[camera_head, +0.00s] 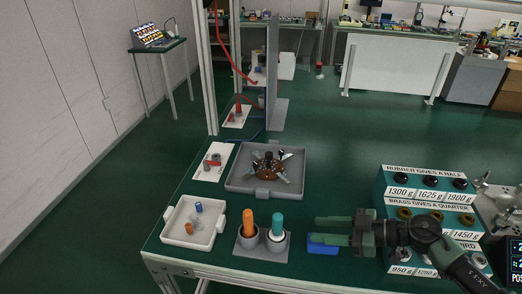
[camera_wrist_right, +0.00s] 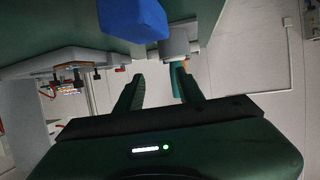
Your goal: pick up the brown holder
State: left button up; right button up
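A brown piece (camera_head: 268,172), which looks like the brown holder, lies in the grey tray (camera_head: 238,184) among dark and metallic parts that partly cover it. My right gripper (camera_head: 317,230) is to the right of and nearer than the tray, above the blue block at the table's front. Its two fingers point left, apart, with nothing between them. The right wrist view also shows the open fingers (camera_wrist_right: 160,84); the brown piece cannot be made out there. My left gripper is not in view.
Two grey cups hold an orange cylinder (camera_head: 249,222) and a teal cylinder (camera_head: 278,226), left of my right gripper. A blue block (camera_head: 323,249) lies below it. A white tray (camera_head: 207,241) with small parts stands front left. A labelled teal rack (camera_head: 425,172) stands right.

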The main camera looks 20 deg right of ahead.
aim_at(270, 168)
jog(key=i, duration=1.05)
